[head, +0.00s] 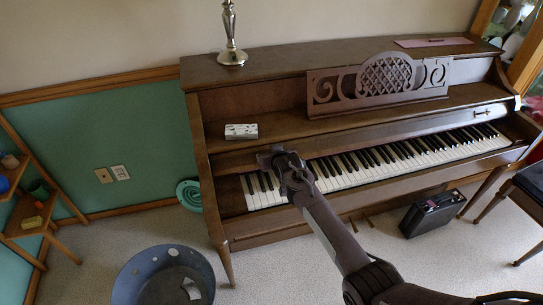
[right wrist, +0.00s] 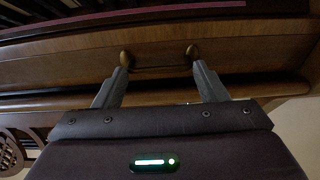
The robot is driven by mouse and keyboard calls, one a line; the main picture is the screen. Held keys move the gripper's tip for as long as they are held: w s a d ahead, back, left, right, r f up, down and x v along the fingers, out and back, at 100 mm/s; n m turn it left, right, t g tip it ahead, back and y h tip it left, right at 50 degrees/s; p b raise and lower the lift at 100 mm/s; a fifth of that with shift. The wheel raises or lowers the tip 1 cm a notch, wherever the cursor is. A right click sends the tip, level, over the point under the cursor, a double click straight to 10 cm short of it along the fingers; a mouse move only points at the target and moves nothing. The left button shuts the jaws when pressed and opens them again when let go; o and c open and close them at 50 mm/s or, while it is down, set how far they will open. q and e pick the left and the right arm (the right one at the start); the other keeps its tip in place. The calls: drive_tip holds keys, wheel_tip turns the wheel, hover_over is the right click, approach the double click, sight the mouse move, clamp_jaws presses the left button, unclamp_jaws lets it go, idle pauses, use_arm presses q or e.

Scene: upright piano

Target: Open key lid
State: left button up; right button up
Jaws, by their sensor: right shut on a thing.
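The brown upright piano (head: 250,105) stands against the wall. Its key lid (head: 400,130) is a long wooden strip above the keys, and the white and black keys (head: 400,155) show below it. My right gripper (head: 276,160) is at the lid's left part. In the right wrist view its fingers (right wrist: 160,76) are at the two brass ends of a handle (right wrist: 160,68), shut on it. The gripper and forearm hide some keys at the left. My left gripper is not in view.
A silver candlestick (head: 232,45) stands on the piano top, and a small patterned box (head: 241,131) lies on the ledge. A scrolled music stand (head: 380,85) rises behind the lid. A black case (head: 432,214) and a blue-grey tub (head: 130,285) are on the floor.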

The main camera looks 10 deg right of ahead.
drive_tip(key=o, duration=1.2)
drive_tip(key=shift+s+d, duration=0.1)
drive_tip(key=shift+d, duration=0.25)
drive_tip(key=v, duration=0.8)
